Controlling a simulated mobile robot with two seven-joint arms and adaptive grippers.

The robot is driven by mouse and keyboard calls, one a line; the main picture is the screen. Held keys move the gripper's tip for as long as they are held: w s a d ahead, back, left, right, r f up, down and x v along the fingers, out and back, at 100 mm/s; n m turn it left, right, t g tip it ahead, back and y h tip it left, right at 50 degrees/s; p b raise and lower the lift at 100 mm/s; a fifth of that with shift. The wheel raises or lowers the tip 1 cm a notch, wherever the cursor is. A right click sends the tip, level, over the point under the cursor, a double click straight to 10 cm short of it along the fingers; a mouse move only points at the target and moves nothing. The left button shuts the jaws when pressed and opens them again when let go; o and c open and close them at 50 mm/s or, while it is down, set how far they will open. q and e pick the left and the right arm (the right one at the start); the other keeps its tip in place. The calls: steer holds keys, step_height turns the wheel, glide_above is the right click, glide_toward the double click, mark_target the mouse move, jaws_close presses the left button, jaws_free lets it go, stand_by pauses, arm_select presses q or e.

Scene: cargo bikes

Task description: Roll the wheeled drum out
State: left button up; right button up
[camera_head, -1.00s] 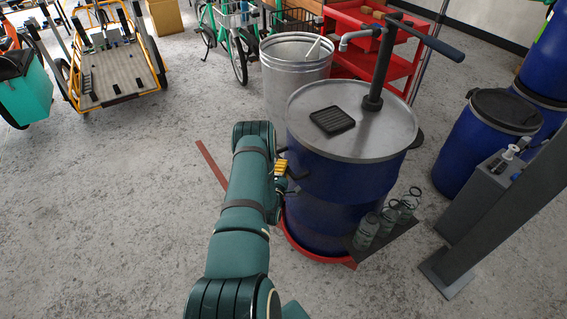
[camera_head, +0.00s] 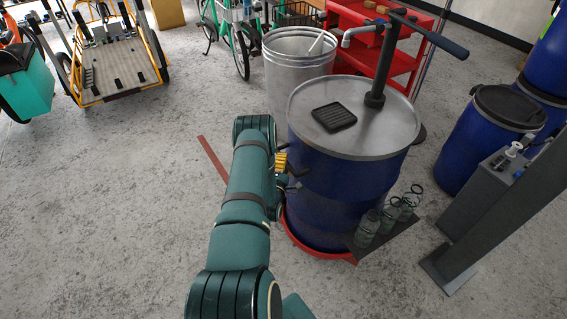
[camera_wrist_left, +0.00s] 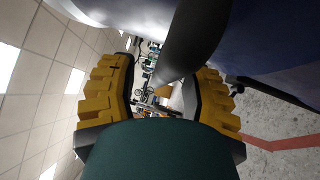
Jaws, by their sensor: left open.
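The blue drum (camera_head: 340,185) with a grey metal lid stands upright on a red round base (camera_head: 318,254); its wheels are not clear. A black pump (camera_head: 375,75) with a long handle and a black grate (camera_head: 334,118) are on the lid. My left gripper (camera_head: 286,172) is beside the drum's left side, near a short dark handle (camera_head: 300,172). It is open. In the left wrist view, its yellow-padded fingers (camera_wrist_left: 163,75) stand apart and a dark tapering part (camera_wrist_left: 190,42) reaches between them; I cannot tell whether they touch. My right gripper is out of view.
A metal bin (camera_head: 298,75) and a red shelf cart (camera_head: 385,60) stand behind the drum. A grey post stand (camera_head: 447,270) and blue barrels (camera_head: 490,140) are on the right.

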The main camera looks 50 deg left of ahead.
arm_select(q)
steer(key=v, duration=1.2)
stand_by(0.5)
steer(key=w+d+f+m+g+h, duration=0.1)
steer(key=w+d+m+h, duration=0.6)
steer(key=w+d, duration=0.35)
steer(key=d+m+g+h, duration=0.55)
steer(key=d+m, duration=0.35)
steer(key=d, duration=0.7)
steer(key=s+d+r+m+g+h, duration=0.2)
steer(key=s+d+m+g, duration=0.1)
steer(key=s+d+m, duration=0.2)
steer(key=s+d+r+m+g+h, duration=0.1)
steer(key=s+d+m+g, duration=0.3)
steer(key=d, duration=0.6)
steer(key=shift+s+d+r+m+h, duration=0.4)
steer(key=shift+s+r, duration=0.15)
steer(key=shift+s, duration=0.7)
